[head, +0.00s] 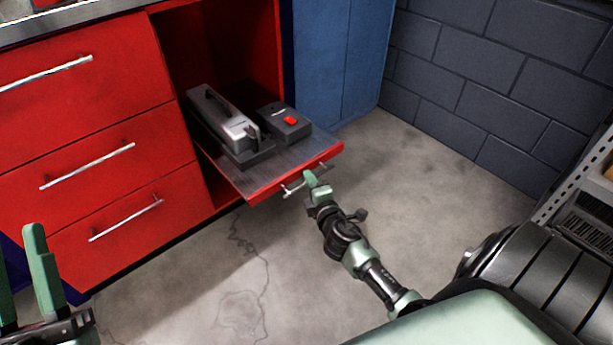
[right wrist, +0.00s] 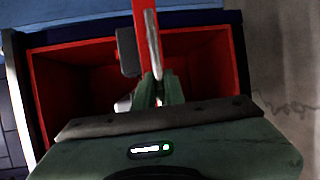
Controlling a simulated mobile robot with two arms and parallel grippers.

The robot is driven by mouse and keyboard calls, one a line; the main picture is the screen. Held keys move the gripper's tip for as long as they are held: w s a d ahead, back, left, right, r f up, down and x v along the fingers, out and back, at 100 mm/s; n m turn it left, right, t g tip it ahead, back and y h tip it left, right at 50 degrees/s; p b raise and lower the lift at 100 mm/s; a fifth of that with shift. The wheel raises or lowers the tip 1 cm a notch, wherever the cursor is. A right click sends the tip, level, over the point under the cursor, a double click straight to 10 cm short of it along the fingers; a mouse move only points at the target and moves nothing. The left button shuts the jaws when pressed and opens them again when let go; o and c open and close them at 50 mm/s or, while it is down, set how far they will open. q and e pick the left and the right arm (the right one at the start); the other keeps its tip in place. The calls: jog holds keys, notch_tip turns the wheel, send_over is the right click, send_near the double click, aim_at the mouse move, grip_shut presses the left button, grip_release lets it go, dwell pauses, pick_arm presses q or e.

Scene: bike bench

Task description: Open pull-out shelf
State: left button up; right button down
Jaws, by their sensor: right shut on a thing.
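The pull-out shelf (head: 240,185) is a grey metal tray with a red front edge, and in the head view it stands well out of an open bay in the red cabinet. Its silver bar handle (head: 293,188) is on the front edge. In the right wrist view the fingers (right wrist: 157,92) close around the silver handle (right wrist: 152,42), beside the red shelf front (right wrist: 142,30). My left gripper (head: 22,270) is at the lower left, empty, its fingers apart.
A dark tool with a metal body (head: 230,128) and a black box with a red button (head: 285,121) sit on the shelf. Closed red drawers (head: 95,140) are at left. A blue cabinet (head: 335,60) and a grey block wall stand behind. Floor in front is clear.

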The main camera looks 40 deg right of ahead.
pick_arm(q)
jog(key=shift+f, duration=0.1)
pick_arm(e)
jog(key=shift+s, duration=0.35)
jog(key=c, duration=1.5)
grip_release()
